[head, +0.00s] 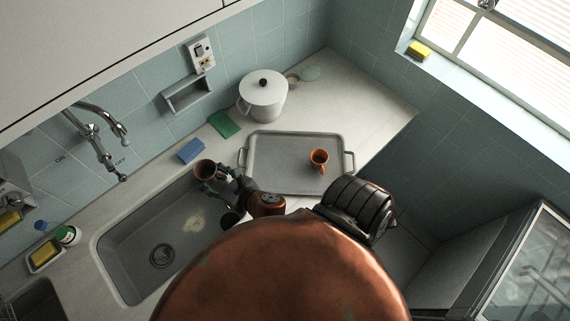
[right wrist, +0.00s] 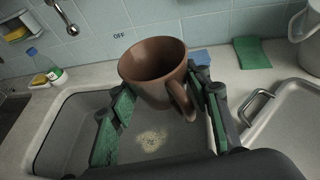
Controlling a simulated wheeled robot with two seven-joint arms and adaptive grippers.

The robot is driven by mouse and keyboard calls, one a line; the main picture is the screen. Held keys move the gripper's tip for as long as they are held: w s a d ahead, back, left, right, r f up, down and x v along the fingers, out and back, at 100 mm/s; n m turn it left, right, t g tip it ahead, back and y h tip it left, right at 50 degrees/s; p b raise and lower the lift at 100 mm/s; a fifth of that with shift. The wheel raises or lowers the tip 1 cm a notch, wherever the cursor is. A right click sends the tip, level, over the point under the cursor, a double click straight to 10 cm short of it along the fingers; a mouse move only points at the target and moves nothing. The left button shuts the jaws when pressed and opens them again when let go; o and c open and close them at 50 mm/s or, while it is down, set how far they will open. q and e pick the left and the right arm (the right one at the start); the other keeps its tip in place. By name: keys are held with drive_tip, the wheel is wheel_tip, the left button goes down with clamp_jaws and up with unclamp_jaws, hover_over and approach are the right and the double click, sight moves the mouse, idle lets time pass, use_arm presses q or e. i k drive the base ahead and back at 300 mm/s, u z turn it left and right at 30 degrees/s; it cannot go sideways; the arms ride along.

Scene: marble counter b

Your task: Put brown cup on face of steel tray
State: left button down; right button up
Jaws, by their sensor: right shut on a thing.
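A brown cup (head: 205,170) is held by my right gripper (head: 224,186) over the back right part of the sink. In the right wrist view the brown cup (right wrist: 153,70) is upright, slightly tilted, between the green-padded fingers of my right gripper (right wrist: 165,115), with its handle towards the camera. The steel tray (head: 262,148) lies on the counter to the right of the cup; its left handle and edge (right wrist: 285,130) show in the right wrist view. An orange cup (head: 319,157) stands on the tray's right half. My left gripper is not in view.
The sink (head: 150,240) lies left of the tray. A white lidded pot (head: 263,96) stands behind the tray. The tray's left half is bare.

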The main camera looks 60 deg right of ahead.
sight(297, 165)
drive_tip(key=k, duration=0.45)
drive_tip(key=u, duration=1.55)
drive_tip(key=i, duration=0.9)
drive_tip(key=z, duration=2.5)
